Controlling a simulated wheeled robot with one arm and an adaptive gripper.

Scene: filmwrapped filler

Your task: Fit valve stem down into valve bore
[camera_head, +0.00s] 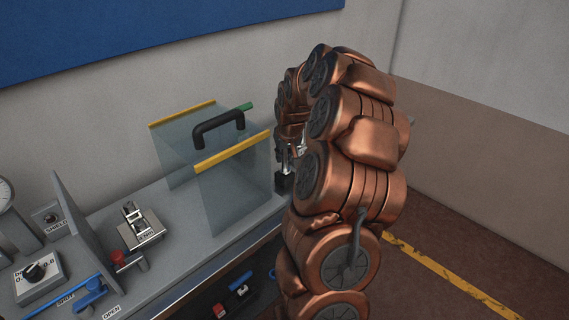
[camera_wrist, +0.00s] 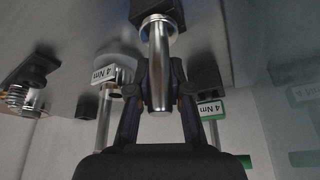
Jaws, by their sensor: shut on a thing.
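In the wrist view my gripper (camera_wrist: 160,80) is shut on a shiny metal rod, which looks like the valve stem (camera_wrist: 159,95). The rod runs lengthwise between the two fingers, with a collar and a dark block (camera_wrist: 158,12) at its far end. I cannot tell whether the block is joined to the rod or only behind it. In the head view my gripper (camera_head: 290,152) is small and mostly hidden behind my arm, close to the bench's right end. A dark block (camera_head: 284,183) sits just below it. I cannot make out the valve bore in either view.
A clear shield with yellow edges and a black handle (camera_head: 218,122) stands on the bench (camera_head: 190,207) left of my arm. Two fittings with "4 Nm" tags (camera_wrist: 104,75) (camera_wrist: 211,110) flank the rod. A coiled fitting (camera_wrist: 24,98) is farther left. Switches and gauges fill the bench's left end.

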